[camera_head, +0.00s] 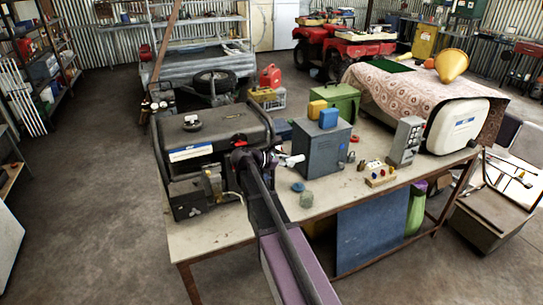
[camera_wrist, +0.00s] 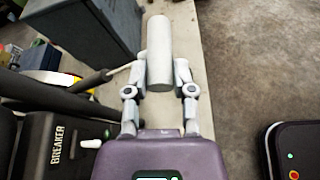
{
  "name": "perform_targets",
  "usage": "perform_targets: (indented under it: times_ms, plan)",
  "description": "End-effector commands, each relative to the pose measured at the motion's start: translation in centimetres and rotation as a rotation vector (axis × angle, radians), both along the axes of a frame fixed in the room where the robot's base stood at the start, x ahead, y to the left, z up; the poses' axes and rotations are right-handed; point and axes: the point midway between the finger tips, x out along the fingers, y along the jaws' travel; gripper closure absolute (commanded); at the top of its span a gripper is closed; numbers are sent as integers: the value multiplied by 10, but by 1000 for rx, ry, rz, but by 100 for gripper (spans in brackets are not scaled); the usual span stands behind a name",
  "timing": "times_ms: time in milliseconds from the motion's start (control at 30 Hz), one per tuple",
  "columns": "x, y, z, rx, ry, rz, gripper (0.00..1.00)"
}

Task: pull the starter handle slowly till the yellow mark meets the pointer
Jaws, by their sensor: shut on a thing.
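The starter handle is a pale grey-white cylinder (camera_wrist: 160,48). My gripper (camera_wrist: 162,86) is shut on it, with one finger at each side. In the head view my gripper (camera_head: 272,160) is at the right side of the black generator (camera_head: 238,126), and the handle (camera_head: 293,161) shows just past it. A thin pale line, perhaps the cord, runs left from the handle in the wrist view. The generator's panel (camera_wrist: 60,145) reads BREAKER. I cannot make out a yellow mark on the cord or a pointer. A white piece with yellow and red (camera_wrist: 62,84) is partly hidden behind dark tubes.
The generator stands on a workbench (camera_head: 215,238). A grey box (camera_head: 321,148) with blue and yellow blocks on top is close to the right of my gripper. A small green-grey round piece (camera_head: 306,199) lies nearby. Open floor (camera_head: 85,215) is at left.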

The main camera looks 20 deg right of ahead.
Motion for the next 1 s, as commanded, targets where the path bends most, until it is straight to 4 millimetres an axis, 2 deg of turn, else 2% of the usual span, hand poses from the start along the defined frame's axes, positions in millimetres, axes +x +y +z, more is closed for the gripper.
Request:
perform_targets:
  times_ms: [267, 1000]
  plan:
    - [4, 0, -4, 3, 1, -5, 100]
    - [44, 1, -18, 3, 1, -5, 100]
